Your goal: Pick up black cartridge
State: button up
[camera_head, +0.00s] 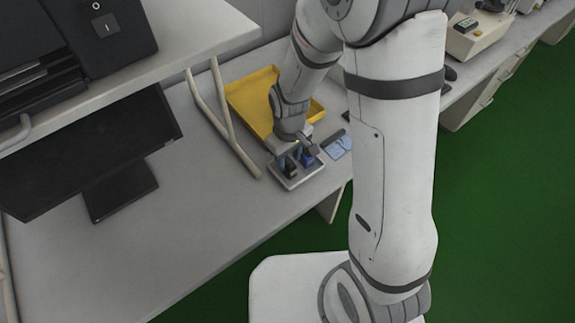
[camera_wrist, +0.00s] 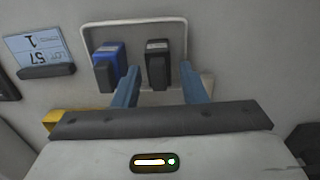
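A black cartridge (camera_wrist: 157,66) stands in a shallow light tray (camera_wrist: 92,34) in the wrist view, beside a blue cartridge (camera_wrist: 110,58) with a black front part. My gripper (camera_wrist: 163,82) is open, its two blue-grey fingers spread around the near end of the black cartridge. The left finger lies between the two cartridges. I cannot tell whether either finger touches the black one. In the head view, my gripper (camera_head: 298,149) is above the tray (camera_head: 297,183), with the black cartridge (camera_head: 286,166) and the blue cartridge (camera_head: 306,158) partly hidden under it.
A yellow tray (camera_head: 247,98) lies behind my gripper. A blue label card (camera_wrist: 38,50) with a dark clip lies left of the tray in the wrist view. A monitor (camera_head: 90,150) and a shelf frame (camera_head: 222,115) stand to the left. The front desk surface (camera_head: 190,225) is clear.

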aim_at(287, 166)
jog(key=shift+w+a+f, duration=0.1)
jog(key=shift+w+f, duration=0.1)
jog(key=shift+f, duration=1.1)
jog(key=shift+w+a+f, duration=0.1)
jog(key=shift+w+f, duration=0.1)
jog(key=shift+f, duration=1.05)
jog(key=shift+c, duration=0.5)
jog(key=c, duration=0.7)
jog(key=shift+o, duration=0.2)
